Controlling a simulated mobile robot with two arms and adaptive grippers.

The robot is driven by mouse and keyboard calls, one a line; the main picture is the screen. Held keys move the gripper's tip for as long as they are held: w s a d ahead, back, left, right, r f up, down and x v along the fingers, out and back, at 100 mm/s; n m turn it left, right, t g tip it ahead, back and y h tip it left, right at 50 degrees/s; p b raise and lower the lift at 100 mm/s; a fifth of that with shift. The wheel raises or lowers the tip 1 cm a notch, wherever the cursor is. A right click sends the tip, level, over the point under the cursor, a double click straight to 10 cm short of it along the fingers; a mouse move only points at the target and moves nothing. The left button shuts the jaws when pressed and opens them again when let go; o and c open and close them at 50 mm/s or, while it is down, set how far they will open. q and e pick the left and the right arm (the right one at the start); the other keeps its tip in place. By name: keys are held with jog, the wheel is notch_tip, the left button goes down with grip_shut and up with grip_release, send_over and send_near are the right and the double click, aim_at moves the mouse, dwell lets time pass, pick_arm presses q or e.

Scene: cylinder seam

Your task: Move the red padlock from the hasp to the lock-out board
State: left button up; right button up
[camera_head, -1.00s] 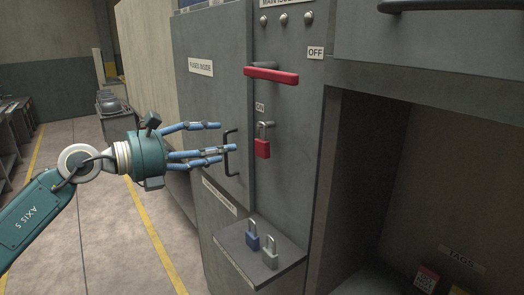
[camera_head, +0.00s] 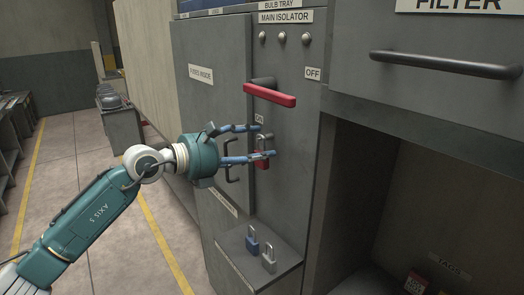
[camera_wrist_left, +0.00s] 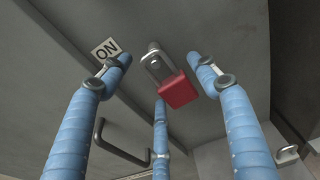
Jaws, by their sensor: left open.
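The red padlock (camera_head: 262,158) hangs from the hasp on the grey isolator cabinet, below the red handle (camera_head: 270,95). In the left wrist view the padlock (camera_wrist_left: 178,90) hangs by its silver shackle from a peg-like hasp (camera_wrist_left: 154,47) beside the ON label. My left gripper (camera_head: 268,142) is open around the padlock, its blue fingers partly covering it in the head view. In the wrist view the fingers (camera_wrist_left: 163,75) stand on either side of and below the padlock, with visible gaps at the sides. My right gripper is not in view.
A dark pull handle (camera_head: 231,160) is on the cabinet door close to my left fingers. An open bay with tags (camera_head: 418,282) lies at right.

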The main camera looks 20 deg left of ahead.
pick_arm(q)
jog(key=shift+s, duration=0.1)
jog(key=c, duration=1.2)
jog(key=shift+r, duration=0.15)
